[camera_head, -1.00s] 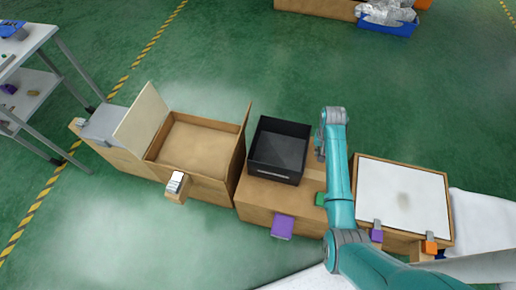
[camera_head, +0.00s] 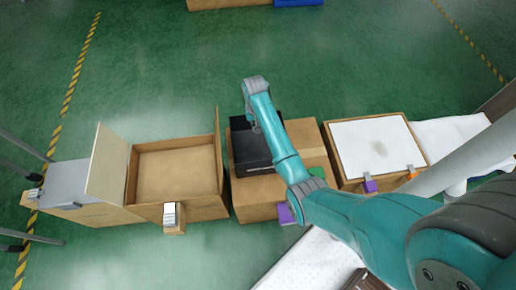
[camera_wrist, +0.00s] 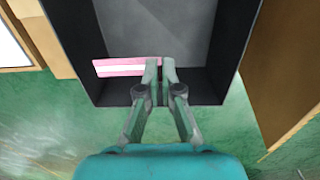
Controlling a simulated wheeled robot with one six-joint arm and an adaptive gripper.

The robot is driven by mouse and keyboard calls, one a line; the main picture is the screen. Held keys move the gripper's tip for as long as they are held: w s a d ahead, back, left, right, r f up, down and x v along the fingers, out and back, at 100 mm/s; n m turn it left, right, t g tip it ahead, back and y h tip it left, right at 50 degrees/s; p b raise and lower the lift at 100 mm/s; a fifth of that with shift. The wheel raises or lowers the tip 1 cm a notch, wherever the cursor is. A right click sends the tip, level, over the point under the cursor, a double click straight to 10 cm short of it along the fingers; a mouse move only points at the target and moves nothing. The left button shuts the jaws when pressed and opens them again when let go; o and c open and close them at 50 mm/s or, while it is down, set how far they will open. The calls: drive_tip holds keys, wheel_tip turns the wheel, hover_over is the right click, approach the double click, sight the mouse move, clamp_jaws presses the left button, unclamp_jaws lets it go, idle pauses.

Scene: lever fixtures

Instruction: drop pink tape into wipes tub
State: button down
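My gripper (camera_wrist: 160,66) is pointed down over a black open tub, the likely wipes tub (camera_wrist: 190,84). Its two fingers are close together, with a narrow gap. A pink tape (camera_wrist: 122,67) with a white band shows at the fingertips and sticks out to the left, over the inside of the tub. Its right end appears pinched between the fingers. In the head view the tub (camera_head: 243,155) stands on a cardboard box, partly hidden by my arm, which also hides the fingertips and the tape.
An open cardboard box (camera_head: 178,207) with raised flaps stands left of the tub. A white-topped box (camera_head: 365,150) stands to the right.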

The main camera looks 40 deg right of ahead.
drive_tip(key=shift+f, duration=1.3)
drive_tip(key=c, duration=1.2)
unclamp_jaws()
drive_tip(key=shift+c, duration=0.2)
wheel_tip(320, 180, up, 12)
